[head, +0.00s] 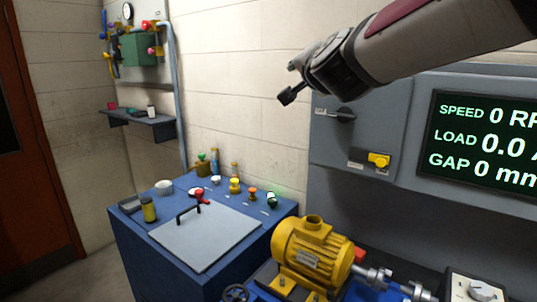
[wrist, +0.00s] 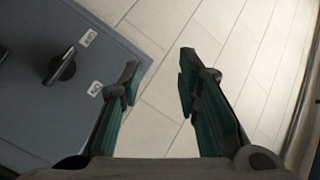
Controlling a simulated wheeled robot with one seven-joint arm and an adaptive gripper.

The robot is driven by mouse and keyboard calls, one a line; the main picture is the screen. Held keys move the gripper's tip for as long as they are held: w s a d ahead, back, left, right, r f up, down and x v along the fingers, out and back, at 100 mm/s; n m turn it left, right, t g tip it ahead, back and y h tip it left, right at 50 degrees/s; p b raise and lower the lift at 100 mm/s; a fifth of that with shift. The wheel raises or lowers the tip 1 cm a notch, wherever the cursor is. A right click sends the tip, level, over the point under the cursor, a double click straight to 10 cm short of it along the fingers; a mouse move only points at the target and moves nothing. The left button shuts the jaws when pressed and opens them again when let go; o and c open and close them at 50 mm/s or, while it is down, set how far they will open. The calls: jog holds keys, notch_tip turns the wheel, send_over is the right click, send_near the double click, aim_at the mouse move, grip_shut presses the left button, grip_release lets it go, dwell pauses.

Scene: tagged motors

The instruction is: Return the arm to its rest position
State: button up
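My arm reaches in from the upper right of the head view. My gripper (head: 289,97) is high in front of the pale block wall, above and left of the yellow motor (head: 312,252). In the wrist view my gripper (wrist: 158,78) has its two dark green fingers apart, with only wall between them. It is open and empty. A dark rotary switch (wrist: 62,68) on the grey panel (wrist: 45,115) lies left of the fingers, apart from them.
A blue cabinet (head: 143,248) with a grey lid (head: 215,250), knobs and small jars stands lower left. A wall shelf (head: 150,126) and green box (head: 138,49) hang behind it. The grey panel carries a yellow switch (head: 378,160) and a display (head: 490,141).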

jog(key=s+d+f+n+g, duration=0.3)
jog(key=s+f, duration=0.4)
jog(key=s, duration=0.4)
jog(key=s+d+f+n+g, duration=0.3)
jog(key=s+f, duration=0.5)
jog(key=s, duration=0.4)
jog(key=s+d+f+n+g+h, duration=0.1)
jog(key=s+d+f+n+g, duration=0.2)
jog(key=s+d+f+g, duration=0.2)
jog(key=s+f, duration=0.3)
jog(key=s, duration=0.3)
jog(key=shift+s+d+f+n+g, duration=0.15)
jog(key=shift+s+f+n+g, duration=0.05)
jog(key=shift+s+n+g, duration=0.15)
